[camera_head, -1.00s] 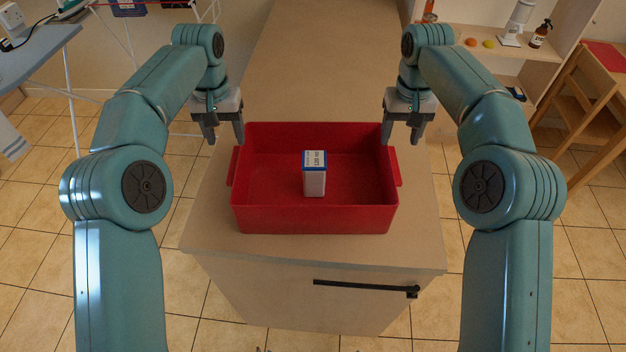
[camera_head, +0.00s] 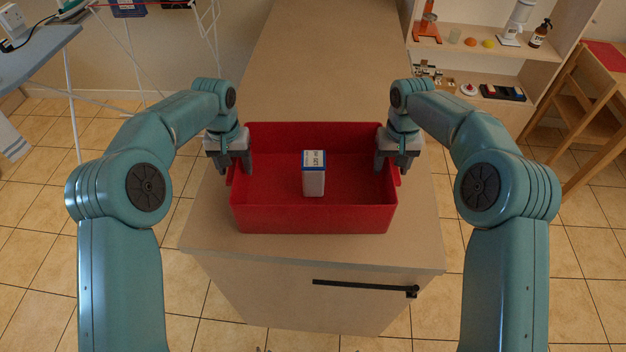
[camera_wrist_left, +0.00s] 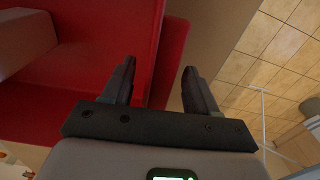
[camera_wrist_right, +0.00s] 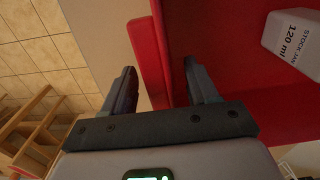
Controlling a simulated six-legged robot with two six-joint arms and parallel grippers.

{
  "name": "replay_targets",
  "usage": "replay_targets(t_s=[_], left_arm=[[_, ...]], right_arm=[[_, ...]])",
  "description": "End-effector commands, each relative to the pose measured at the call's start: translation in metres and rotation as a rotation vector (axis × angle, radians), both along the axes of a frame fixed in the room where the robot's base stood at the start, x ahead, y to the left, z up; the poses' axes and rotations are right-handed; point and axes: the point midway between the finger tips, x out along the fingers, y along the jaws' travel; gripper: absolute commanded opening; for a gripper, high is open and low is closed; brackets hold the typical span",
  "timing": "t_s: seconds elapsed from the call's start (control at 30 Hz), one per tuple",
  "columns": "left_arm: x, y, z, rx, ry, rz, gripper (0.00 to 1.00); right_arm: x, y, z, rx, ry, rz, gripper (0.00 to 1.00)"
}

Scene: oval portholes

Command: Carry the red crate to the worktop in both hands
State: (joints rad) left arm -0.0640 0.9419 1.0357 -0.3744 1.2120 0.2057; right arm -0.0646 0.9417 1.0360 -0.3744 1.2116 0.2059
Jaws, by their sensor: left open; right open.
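The red crate (camera_head: 315,219) sits on a tan-topped counter (camera_head: 310,248) in the head view. A white and blue box (camera_head: 314,180) stands upright inside it; its label shows in the right wrist view (camera_wrist_right: 293,42). My left gripper (camera_head: 234,168) is open at the crate's left side. In the left wrist view, its fingers (camera_wrist_left: 158,84) straddle the crate's side wall and handle. My right gripper (camera_head: 396,164) is open at the crate's right side. In the right wrist view, its fingers (camera_wrist_right: 160,84) straddle the right wall and handle. The fingers partly hide the handles.
The tan counter surface (camera_head: 320,60) runs clear behind the crate. A black handle (camera_head: 365,287) is on the cabinet front. Shelves with small items (camera_head: 490,60) and a wooden chair (camera_head: 585,110) stand at the right. An ironing board (camera_head: 35,60) is at the left.

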Motion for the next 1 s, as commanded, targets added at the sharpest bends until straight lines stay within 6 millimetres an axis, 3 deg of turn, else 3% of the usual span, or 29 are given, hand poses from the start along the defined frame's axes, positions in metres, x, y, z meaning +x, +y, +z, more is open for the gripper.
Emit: replay_targets(t_s=[0.03,0.1,0.2,0.57,1.0], left_arm=[[0.0,0.0,0.0,0.0,0.0,0.0,0.49],[0.0,0.0,0.0,0.0,0.0,0.0,0.26],[0.0,0.0,0.001,0.0,0.0,0.0,0.0],[0.001,0.0,0.005,-0.001,-0.003,0.0,0.0],[0.001,0.0,0.047,-0.001,-0.003,0.0,0.0]], right_arm=[[0.0,0.0,0.0,0.0,0.0,0.0,0.49],[0.0,0.0,0.0,0.0,0.0,0.0,0.26],[0.0,0.0,0.0,0.0,0.0,0.0,0.0],[0.0,0.0,0.005,0.0,-0.002,-0.001,0.0],[0.0,0.0,0.047,0.001,-0.002,-0.001,0.0]])
